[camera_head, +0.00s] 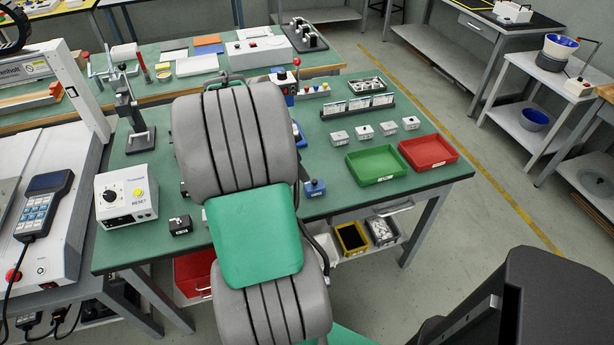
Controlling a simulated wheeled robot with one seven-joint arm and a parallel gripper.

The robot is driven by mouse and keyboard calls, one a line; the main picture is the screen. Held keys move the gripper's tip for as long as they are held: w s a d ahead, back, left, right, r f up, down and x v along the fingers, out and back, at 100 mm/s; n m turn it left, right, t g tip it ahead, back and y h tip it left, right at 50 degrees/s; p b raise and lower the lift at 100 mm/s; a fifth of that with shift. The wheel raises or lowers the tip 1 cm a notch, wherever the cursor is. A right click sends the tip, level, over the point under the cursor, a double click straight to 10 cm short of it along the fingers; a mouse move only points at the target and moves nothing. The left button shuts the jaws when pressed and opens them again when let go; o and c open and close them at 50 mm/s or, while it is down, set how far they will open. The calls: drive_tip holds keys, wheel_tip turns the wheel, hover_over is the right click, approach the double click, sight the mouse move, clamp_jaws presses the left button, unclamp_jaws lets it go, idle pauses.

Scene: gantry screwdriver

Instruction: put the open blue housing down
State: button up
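A small blue block-like part (314,187) sits at the front edge of the green bench, just right of a large grey ribbed shape. Another blue part (298,133) shows only as a sliver behind that shape. I cannot tell which of them, if either, is the open blue housing. My gripper is not visible; the grey shape hides the middle of the bench, and I cannot tell whether anything is held.
The grey shape with a green panel covers the bench (275,112) centre. To its right are several white blocks, a green tray (375,166) and a red tray (428,152). A control box (126,196) stands left. Bare bench shows in front of the green tray.

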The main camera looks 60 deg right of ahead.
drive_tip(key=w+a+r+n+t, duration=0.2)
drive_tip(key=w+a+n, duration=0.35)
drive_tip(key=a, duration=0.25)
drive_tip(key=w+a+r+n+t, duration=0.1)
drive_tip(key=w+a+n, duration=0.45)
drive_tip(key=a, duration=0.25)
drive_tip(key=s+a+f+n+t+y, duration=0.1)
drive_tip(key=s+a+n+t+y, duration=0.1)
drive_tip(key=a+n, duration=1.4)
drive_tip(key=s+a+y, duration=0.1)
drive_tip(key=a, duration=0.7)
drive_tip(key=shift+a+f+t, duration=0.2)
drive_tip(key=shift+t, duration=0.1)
